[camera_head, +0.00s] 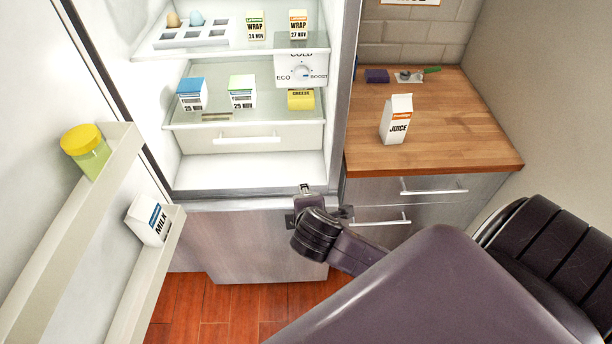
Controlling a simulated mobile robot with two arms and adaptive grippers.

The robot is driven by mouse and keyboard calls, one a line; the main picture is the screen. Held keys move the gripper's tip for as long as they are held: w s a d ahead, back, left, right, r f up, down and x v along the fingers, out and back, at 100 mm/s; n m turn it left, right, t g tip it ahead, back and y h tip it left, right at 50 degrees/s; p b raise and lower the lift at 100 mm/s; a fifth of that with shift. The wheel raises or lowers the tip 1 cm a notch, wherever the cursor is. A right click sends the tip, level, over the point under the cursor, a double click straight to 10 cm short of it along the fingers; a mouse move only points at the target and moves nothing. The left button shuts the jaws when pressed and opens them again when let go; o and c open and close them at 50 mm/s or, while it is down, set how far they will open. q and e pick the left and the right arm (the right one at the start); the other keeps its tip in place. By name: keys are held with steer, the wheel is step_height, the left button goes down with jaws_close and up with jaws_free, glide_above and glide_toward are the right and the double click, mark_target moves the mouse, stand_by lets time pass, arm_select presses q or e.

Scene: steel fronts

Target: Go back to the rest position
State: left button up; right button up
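My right arm comes in from the lower right. Its gripper (318,214) is in front of the fridge's lower steel front, just below the open compartment, and points away from the camera. Its wrist hides most of it, but a dark finger part shows on each side, set wide apart, so it looks open. I see nothing held in it. My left arm and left gripper are not in view.
The fridge (250,172) stands open, with food on its shelves. Its door (75,225) on the left holds a yellow-lidded jar (87,150) and a milk carton (148,221). A juice carton (396,119) stands on the wooden counter (450,130) above drawers (425,200).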

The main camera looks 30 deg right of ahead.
steer(key=shift+s+a+f, duration=0.2)
steer(key=shift+s, duration=0.2)
